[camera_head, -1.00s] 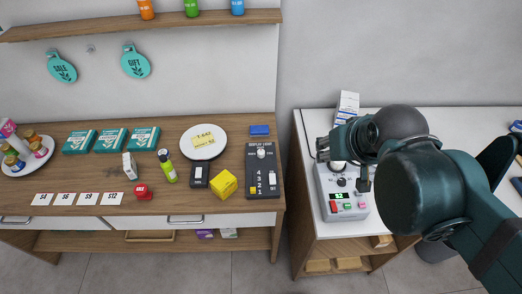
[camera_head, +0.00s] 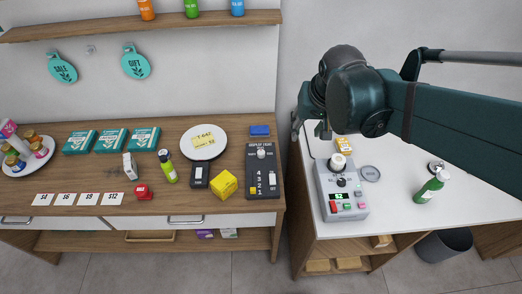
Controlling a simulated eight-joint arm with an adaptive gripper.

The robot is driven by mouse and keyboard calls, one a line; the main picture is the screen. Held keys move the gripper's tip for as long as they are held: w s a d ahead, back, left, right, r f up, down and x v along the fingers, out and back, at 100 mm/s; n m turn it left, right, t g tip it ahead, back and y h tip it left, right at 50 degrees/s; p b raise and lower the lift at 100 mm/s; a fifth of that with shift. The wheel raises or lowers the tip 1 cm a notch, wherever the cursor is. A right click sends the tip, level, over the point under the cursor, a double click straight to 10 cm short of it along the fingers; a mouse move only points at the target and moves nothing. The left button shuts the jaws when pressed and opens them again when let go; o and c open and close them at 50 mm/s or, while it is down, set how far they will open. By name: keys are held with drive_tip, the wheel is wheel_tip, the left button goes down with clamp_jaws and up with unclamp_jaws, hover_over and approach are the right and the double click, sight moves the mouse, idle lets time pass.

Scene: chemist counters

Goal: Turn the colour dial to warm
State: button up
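A dark panel (camera_head: 254,184) headed with what reads as "DISPLAY LIGHT" lies at the right end of the wooden counter. A round pale knob (camera_head: 261,152) sits at its top, with a dark mark I cannot read clearly. Below are the numbers 1 to 4, a yellow piece (camera_head: 256,190) at the lower left and a white switch (camera_head: 272,175) on the right. No label reading warm is legible. My gripper (camera_head: 309,127) is above the left edge of the white counter, right of the panel and apart from it. Its fingers look spread and empty.
A grey machine (camera_head: 340,193) with a green display and several buttons stands on the white counter (camera_head: 405,195). On the wooden counter, a yellow box (camera_head: 224,184), a black device (camera_head: 199,175) and a blue block (camera_head: 260,130) are near the panel.

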drive_tip(key=w+a+f+g, duration=0.2)
drive_tip(key=w+a+f, duration=0.45)
drive_tip(key=w, duration=0.25)
drive_tip(key=m+g, duration=0.1)
drive_tip(key=g, duration=0.1)
hover_over(261, 151)
drive_tip(key=shift+h, duration=0.3)
wheel_tip(261, 151, down, 12)
drive_tip(key=shift+s+f+p, duration=0.15)
drive_tip(key=shift+p, duration=0.2)
drive_tip(key=shift+f, duration=0.3)
drive_tip(key=shift+f, duration=0.15)
drive_tip(key=shift+f, duration=3.75)
drive_tip(key=shift+c, duration=0.6)
